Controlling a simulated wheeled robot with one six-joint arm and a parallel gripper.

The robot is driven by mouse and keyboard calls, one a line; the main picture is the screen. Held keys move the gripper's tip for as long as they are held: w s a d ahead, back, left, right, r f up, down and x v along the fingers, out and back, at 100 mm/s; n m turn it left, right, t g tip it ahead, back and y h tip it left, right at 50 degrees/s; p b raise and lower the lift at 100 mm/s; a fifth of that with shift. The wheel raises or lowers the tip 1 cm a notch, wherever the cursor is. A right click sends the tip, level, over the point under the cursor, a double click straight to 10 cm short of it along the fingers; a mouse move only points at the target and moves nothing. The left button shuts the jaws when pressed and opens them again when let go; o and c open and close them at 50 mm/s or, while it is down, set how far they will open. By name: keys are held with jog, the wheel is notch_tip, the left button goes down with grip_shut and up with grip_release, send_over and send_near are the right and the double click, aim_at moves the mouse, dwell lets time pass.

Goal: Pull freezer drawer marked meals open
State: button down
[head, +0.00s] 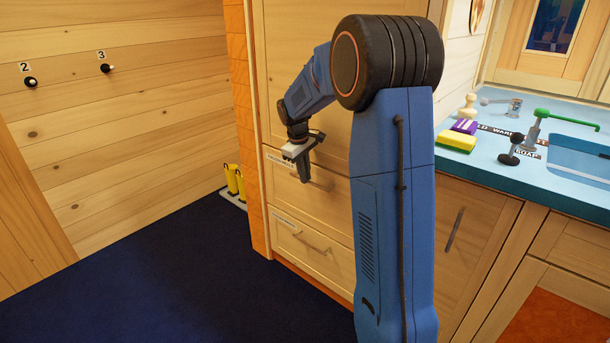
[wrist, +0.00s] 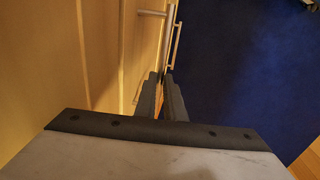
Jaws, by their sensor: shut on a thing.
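Two drawers are set low in the wooden cabinet in the head view. The upper drawer (head: 325,212) and the lower drawer (head: 290,250) each have a white label at the top left, too small to read. My gripper (head: 304,178) is at the upper drawer's front, shut on the upper drawer handle (head: 321,187), whose right end shows beside the fingers. In the wrist view my gripper's dark fingers (wrist: 163,90) are close together, with metal handle bars (wrist: 169,35) just beyond them. The grip point itself is hidden. I cannot tell any gap at the upper drawer.
The lower drawer handle (head: 312,243) is below my gripper. Dark blue floor (head: 150,270) in front of the drawers is clear. Yellow cylinders (head: 234,180) stand on a pale base left of the cabinet. A blue counter (head: 500,175) with sponge and taps is at right.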

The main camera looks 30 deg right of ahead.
jog(key=s+a, duration=0.4)
jog(key=a, duration=0.7)
jog(key=s+a, duration=0.4)
jog(key=a, duration=0.6)
jog(key=s+a, duration=0.3)
jog(key=a, duration=0.8)
jog(key=shift+s+a, duration=0.35)
jog(key=shift+s, duration=0.05)
jog(key=c, duration=1.8)
grip_release()
jog(key=shift+c, duration=0.2)
jog(key=shift+r, duration=0.1)
jog(key=s+a+r, duration=0.1)
jog(key=a+r, duration=0.2)
jog(key=r, duration=1.4)
jog(key=shift+s, duration=0.1)
